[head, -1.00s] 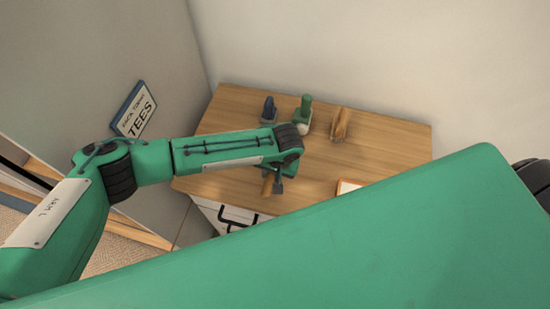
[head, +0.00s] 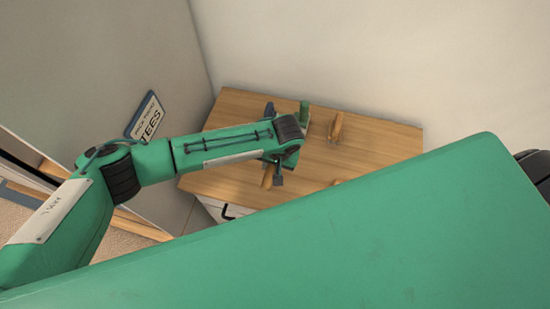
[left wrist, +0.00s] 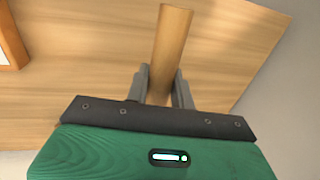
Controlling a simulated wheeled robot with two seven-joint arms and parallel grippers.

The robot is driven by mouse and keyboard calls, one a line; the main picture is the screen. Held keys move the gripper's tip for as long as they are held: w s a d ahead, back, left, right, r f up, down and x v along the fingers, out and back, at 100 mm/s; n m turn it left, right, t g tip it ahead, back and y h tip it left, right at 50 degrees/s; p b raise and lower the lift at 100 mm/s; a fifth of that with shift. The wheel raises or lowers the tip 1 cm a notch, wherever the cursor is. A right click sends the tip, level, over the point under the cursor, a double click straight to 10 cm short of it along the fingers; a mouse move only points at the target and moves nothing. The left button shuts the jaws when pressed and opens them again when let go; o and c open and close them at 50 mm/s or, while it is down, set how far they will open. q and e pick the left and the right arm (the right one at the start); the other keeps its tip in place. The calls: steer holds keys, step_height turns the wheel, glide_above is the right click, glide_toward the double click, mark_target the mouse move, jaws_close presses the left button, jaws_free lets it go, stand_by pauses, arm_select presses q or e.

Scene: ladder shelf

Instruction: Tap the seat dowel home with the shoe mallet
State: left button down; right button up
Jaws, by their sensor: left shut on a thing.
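My left gripper (head: 273,180) is over the wooden cabinet top, shut on a light-brown wooden bar (head: 267,174). In the left wrist view the bar (left wrist: 168,45) runs away between the two grey fingers (left wrist: 160,82); I cannot tell whether it is the mallet's handle, and no mallet head shows. A wooden upright piece (head: 336,127) stands toward the back of the top, right of my arm; I cannot tell whether it is the seat dowel. My right gripper is not in view.
A green upright thing (head: 304,112) and a dark blue one (head: 269,110) stand behind my wrist, partly hidden. The cabinet top (head: 375,145) is clear at right. Walls close it in behind and at left, with a TEES sign (head: 147,118).

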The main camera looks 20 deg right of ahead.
mark_target(271, 170)
arm_select(q)
steer(key=s+r+p, duration=0.1)
steer(key=p, duration=0.1)
steer(key=s+r+p, duration=0.1)
steer(key=shift+a+r+p, duration=0.2)
steer(key=shift+a+p, duration=0.05)
steer(key=shift+p, duration=0.1)
steer(key=s+a+r, duration=0.3)
steer(key=s+r, duration=0.6)
steer(key=s, duration=0.3)
steer(key=shift+s+a+r, duration=0.2)
steer(key=shift+a+r, duration=0.1)
